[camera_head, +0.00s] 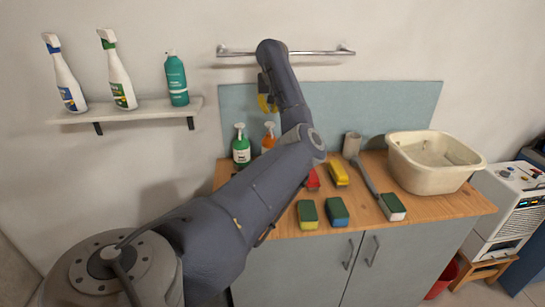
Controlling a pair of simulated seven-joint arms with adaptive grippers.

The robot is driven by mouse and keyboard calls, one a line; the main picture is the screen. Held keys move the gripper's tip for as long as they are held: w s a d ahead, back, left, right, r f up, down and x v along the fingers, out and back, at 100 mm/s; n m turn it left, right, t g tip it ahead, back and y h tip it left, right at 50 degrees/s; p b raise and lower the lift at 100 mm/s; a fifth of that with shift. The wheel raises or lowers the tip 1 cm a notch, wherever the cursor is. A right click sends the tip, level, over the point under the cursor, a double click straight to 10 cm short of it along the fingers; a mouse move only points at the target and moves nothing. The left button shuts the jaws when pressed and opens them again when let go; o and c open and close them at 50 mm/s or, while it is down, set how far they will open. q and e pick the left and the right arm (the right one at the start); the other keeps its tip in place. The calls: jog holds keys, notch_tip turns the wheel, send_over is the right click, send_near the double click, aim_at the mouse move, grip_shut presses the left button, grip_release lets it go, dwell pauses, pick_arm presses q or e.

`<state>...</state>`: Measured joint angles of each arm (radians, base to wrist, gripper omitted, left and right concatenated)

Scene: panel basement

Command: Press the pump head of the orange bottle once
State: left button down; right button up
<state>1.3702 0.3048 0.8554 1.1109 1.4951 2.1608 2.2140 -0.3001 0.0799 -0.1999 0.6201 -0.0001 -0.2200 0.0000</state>
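The orange pump bottle (268,141) stands at the back of the wooden counter, next to a green bottle (241,147). My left arm passes in front and hides its lower right part. My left gripper (267,103), dark with yellow parts, points down just above the orange bottle's head. I cannot tell whether it touches the head, or whether its fingers are open or shut. My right gripper is not in view.
A shelf (140,110) with three bottles and a towel rail (325,52) are on the wall.

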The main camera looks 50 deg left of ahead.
pick_arm(q)
jog(key=shift+r, duration=1.8)
